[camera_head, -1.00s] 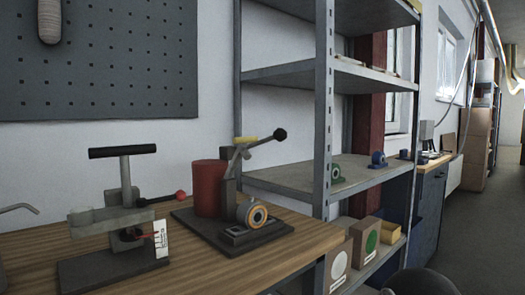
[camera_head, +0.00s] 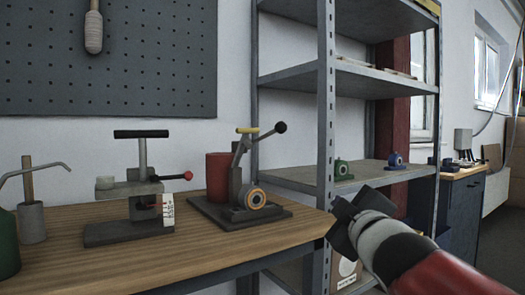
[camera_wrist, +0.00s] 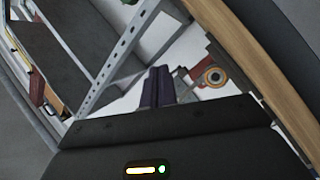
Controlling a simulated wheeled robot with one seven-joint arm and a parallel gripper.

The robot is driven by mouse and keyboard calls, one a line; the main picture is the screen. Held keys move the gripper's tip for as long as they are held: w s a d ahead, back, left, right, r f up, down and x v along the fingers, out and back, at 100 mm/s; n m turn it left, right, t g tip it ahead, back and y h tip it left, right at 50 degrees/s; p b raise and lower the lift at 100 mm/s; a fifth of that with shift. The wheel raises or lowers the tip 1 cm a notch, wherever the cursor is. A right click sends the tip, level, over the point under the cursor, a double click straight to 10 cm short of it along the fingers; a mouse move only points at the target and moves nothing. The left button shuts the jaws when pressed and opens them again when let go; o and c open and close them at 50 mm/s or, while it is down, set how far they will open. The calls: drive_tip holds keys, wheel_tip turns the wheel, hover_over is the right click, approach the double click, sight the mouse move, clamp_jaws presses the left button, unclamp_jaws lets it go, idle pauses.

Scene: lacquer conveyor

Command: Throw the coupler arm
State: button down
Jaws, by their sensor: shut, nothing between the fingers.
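Two bench devices have levers; nothing labels either as the coupler arm. One is a dark-based fixture (camera_head: 243,212) with a slanted lever (camera_head: 262,138) ending in a black ball, a yellow top piece and an orange-ringed roller (camera_head: 254,198). The roller also shows in the wrist view (camera_wrist: 214,77). My gripper (camera_head: 345,212) is shut and empty, right of the bench and apart from both devices. Its dark fingers show in the wrist view (camera_wrist: 158,86).
A red cylinder (camera_head: 217,178) stands beside the lever fixture. The wooden bench (camera_head: 180,253) ends just left of my gripper.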

sight(246, 134)
drive_tip(key=w+a+r+n+y+b, duration=0.2)
drive_tip(key=a+r+n+y, duration=0.65)
drive_tip(key=n+y, duration=0.35)
drive_tip(key=shift+n+h, duration=0.5)
drive_tip(key=p+x, duration=0.1)
drive_tip(key=x, duration=0.3)
drive_tip(key=p+x, duration=0.1)
drive_tip(key=x, duration=0.4)
drive_tip(key=f+p+x, duration=0.1)
drive_tip(key=x, duration=0.4)
drive_tip(key=shift+a, duration=0.35)
drive_tip(key=shift+r, duration=0.15)
drive_tip(key=w+r+p, duration=0.1)
drive_tip(key=a+r+p, duration=0.1)
drive_tip(key=p, duration=0.1)
drive_tip(key=shift+w+a+r, duration=0.1)
drive_tip(key=shift+w+r, duration=0.1)
drive_tip(key=shift+w, duration=0.2)
drive_tip(key=shift+p+x, duration=1.15)
drive_tip(key=shift+x, duration=0.3)
drive_tip(key=shift+r, duration=0.1)
drive_tip(key=shift+s, duration=0.1)
